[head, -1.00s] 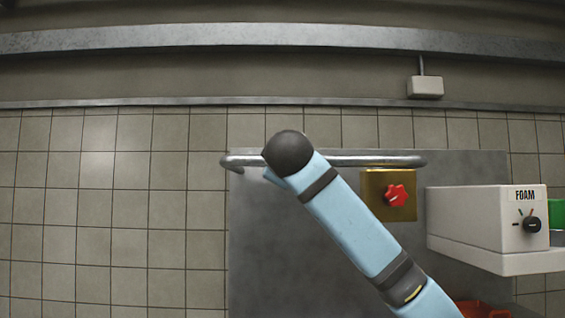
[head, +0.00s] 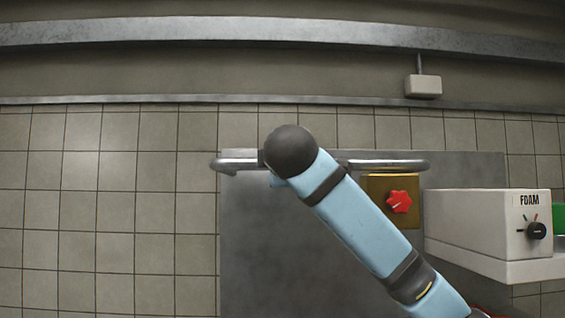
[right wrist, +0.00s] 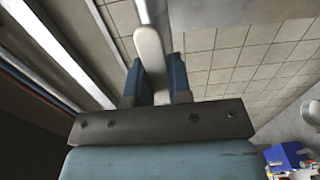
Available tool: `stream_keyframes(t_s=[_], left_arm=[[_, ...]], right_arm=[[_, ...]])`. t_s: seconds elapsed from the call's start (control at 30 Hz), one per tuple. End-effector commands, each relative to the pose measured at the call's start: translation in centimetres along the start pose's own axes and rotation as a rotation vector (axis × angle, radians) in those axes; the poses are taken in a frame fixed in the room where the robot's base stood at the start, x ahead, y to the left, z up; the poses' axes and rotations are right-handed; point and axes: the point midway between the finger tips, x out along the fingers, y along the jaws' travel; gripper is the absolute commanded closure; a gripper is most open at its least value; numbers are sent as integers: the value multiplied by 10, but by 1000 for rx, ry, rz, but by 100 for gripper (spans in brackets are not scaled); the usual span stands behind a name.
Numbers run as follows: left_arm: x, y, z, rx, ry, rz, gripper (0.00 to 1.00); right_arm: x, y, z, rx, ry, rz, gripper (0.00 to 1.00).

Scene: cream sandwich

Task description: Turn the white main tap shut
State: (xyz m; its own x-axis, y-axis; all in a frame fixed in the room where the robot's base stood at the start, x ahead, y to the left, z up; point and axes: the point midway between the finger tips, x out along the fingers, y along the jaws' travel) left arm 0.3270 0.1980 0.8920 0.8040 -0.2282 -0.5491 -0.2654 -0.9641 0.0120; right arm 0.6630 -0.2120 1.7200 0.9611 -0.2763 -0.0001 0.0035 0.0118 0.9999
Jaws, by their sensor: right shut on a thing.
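The white tap handle (right wrist: 149,45) shows in the right wrist view as a pale, rounded lever between the two blue fingers of my right gripper (right wrist: 156,72). The gripper is shut on it. Beyond the lever's far end is a bright metal pipe (right wrist: 144,8). In the head view my pale blue right arm crosses the steel panel (head: 260,240) diagonally, and its dark round joint covers part of the metal rail (head: 385,166). The white handle and the right gripper cannot be seen in the head view. My left gripper is in neither view.
A red knob (head: 399,202) on a brass plate (head: 375,186) sits just right of my arm. A white FOAM box (head: 470,220) with a black dial (head: 536,230) juts out farther right. The tiled wall (head: 100,210) at left is clear.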

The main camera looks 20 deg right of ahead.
Motion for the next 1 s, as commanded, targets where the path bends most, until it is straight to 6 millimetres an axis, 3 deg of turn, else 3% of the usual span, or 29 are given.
stream_keyframes(t_s=[0.33, 0.37, 0.47, 0.77, 1.0], left_arm=[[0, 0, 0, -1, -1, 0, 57], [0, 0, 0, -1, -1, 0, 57], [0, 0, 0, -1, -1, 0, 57], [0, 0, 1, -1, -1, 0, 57], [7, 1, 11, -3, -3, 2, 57]], right_arm=[[0, 0, 0, -5, 0, 1, 100], [0, 0, 0, -5, 0, 1, 77], [0, 0, 0, -5, 0, 0, 55], [-2, 0, 0, -3, 1, 1, 55], [-33, -2, -1, -2, 3, 4, 55]])
